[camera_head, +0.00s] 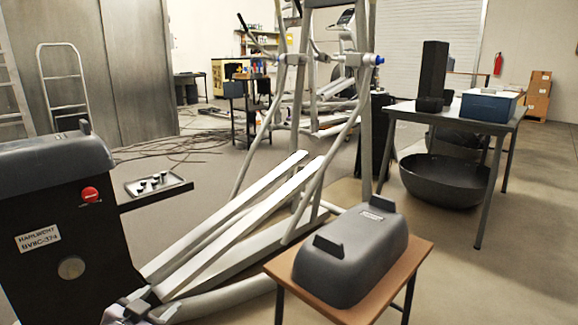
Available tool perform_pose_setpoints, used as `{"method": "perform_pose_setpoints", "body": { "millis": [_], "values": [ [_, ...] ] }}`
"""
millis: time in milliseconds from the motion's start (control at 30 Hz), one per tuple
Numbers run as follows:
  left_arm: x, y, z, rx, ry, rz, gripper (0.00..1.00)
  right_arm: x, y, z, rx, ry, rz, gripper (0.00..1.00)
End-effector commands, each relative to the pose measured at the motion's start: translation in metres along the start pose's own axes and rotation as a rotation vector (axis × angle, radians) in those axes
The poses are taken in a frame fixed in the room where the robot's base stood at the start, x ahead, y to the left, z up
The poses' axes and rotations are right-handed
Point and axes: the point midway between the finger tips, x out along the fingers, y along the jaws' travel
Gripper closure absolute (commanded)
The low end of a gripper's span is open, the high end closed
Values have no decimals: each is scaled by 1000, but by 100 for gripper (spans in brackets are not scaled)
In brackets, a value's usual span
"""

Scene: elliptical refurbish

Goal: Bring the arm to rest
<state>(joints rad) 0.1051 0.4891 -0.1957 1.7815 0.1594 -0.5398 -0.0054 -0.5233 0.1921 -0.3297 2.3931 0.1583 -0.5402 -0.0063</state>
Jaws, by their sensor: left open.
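My left gripper (142,309) appears to be the small grey shape low at the left, by the lower end of the elliptical's rails. It is open, with nothing seen between its fingers. I cannot tell whether it touches the rails. The rest of my left arm is hardly visible at the bottom edge. My right gripper is not in view. The elliptical machine (232,222) stands in the middle, with two pale sloping rails and tall grey uprights. Its black drive housing (65,255) at the left carries a red knob (90,194).
A grey cover (352,253) rests on a small wooden table (418,262) in front. A tray (157,186) with small dark parts juts from the housing. At right, a table (463,117) holds a blue box (488,105), with a black bowl (444,180) below. Cables (180,145) lie on the floor behind.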

Motion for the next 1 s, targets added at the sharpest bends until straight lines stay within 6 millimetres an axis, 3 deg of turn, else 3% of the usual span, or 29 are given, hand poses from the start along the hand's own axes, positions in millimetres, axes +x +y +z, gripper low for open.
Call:
{"method": "perform_pose_setpoints", "body": {
  "millis": [33,200,300,400,567,600,1000],
  "values": [
    [-16,36,5,-29,6,58,32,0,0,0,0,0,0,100],
    [-76,128,3,-144,32,209,32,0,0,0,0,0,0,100],
    [-112,163,-6,-220,48,272,32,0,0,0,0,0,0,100],
    [-144,187,-18,-297,61,316,32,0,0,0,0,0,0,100],
    [-190,206,-40,-417,81,357,32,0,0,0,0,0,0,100],
    [-196,202,-50,-422,78,356,32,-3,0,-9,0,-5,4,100],
    [-208,168,-82,-391,-19,296,32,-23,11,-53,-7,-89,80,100]
  ]
}}
